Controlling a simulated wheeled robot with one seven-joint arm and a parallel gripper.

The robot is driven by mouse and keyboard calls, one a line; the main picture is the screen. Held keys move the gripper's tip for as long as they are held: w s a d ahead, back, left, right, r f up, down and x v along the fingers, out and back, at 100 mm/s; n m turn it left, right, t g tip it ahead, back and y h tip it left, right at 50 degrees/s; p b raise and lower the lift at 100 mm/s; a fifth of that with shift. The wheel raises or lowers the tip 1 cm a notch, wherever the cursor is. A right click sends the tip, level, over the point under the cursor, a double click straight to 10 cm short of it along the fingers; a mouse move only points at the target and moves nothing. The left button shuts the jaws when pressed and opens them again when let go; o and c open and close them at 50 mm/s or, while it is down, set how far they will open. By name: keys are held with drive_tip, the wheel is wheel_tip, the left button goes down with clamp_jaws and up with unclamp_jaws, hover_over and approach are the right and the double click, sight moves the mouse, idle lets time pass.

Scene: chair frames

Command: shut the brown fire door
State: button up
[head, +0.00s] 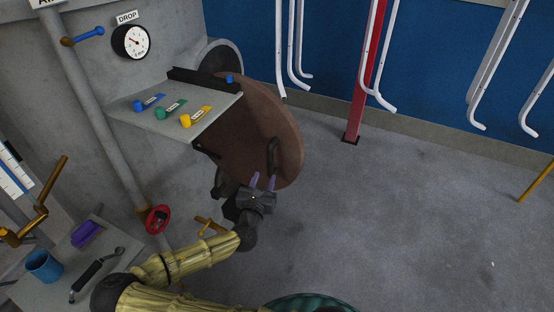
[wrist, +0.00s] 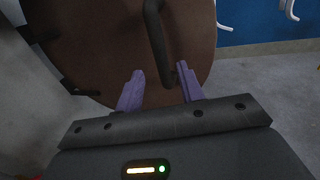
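The brown fire door (head: 240,133) is a thick round disc, standing open from the grey boiler wall under a shelf in the head view. It fills the upper part of the wrist view (wrist: 90,40). Its dark bar handle (head: 272,155) is near its right side, and also shows in the wrist view (wrist: 155,38). My gripper (head: 263,182) is open, its purple fingers pointing at the door just below the handle. In the wrist view the handle's lower end lies ahead, between the finger directions. I cannot tell whether a finger touches the door. The opening is hidden.
A grey shelf (head: 208,118) with blue, green and yellow levers juts over the door. A red valve wheel (head: 158,219) and a pipe stand left of my arm. A red post (head: 365,75) and white hanging tubes are behind. Floor at right (head: 420,210) is clear.

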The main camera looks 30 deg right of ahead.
drive_tip(key=x, duration=0.7)
drive_tip(key=shift+p, duration=0.35)
clamp_jaws()
drive_tip(key=shift+w+d+b, duration=0.4)
drive_tip(key=shift+w+d, duration=0.6)
drive_tip(key=shift+d, duration=0.5)
drive_tip(key=shift+w+d+b, duration=0.35)
drive_tip(key=shift+w+d, duration=0.7)
drive_tip(key=shift+d, duration=0.5)
drive_tip(key=shift+w+d+b, duration=0.4)
drive_tip(key=shift+w+d, duration=0.6)
drive_tip(key=shift+d, duration=0.5)
drive_tip(key=shift+o, duration=0.8)
unclamp_jaws()
drive_tip(key=shift+s, duration=0.1)
drive_tip(key=b, duration=0.3)
approach(269, 165)
drive_tip(key=d, duration=0.4)
drive_tip(key=shift+d, duration=0.2)
